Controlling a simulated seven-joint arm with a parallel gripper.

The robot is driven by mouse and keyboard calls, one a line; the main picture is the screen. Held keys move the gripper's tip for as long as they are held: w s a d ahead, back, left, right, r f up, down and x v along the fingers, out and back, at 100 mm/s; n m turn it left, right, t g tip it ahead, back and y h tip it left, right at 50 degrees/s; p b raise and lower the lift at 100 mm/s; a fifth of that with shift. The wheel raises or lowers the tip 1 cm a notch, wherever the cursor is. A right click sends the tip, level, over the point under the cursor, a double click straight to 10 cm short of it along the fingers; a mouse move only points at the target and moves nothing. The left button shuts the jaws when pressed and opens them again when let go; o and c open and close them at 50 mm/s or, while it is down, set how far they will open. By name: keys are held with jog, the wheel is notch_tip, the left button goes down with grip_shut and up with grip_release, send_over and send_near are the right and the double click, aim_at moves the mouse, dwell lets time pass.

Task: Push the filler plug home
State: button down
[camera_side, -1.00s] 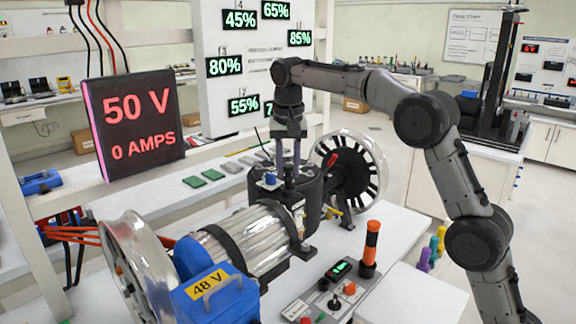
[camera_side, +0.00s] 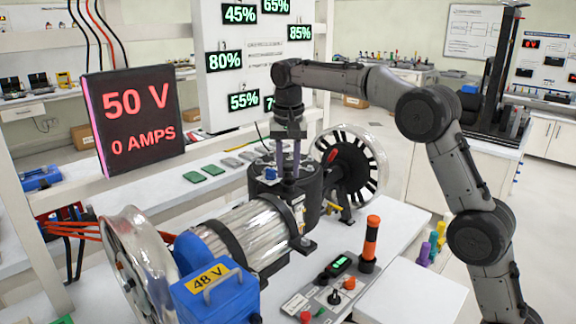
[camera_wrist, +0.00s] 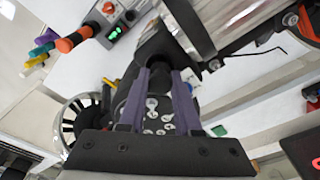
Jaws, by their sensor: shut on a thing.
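My gripper (camera_side: 289,172) points straight down, its two purple-grey fingers over the round black housing (camera_side: 312,190) at the motor's end. It is shut on a dark piece, taken to be the filler plug, at the housing's top. Only a little of it shows in the side view, so I cannot tell how deep it sits. In the wrist view my gripper (camera_wrist: 160,72) has a black part (camera_wrist: 160,58) at its fingertips. Light bolt heads (camera_wrist: 155,115) on a dark surface show between the fingers.
A blue fitting (camera_side: 270,174) stands on the housing close left of the fingers. The ribbed silver motor (camera_side: 250,232) and blue 48 V battery (camera_side: 215,292) lie in front. A spoked wheel (camera_side: 375,165) stands right behind. A control box (camera_side: 322,290) and orange-topped post (camera_side: 371,240) are nearby.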

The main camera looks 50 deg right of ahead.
jog(key=shift+f, duration=0.5)
dwell(0.3)
jog(key=c, duration=0.5)
grip_release()
jog(key=shift+r, duration=0.15)
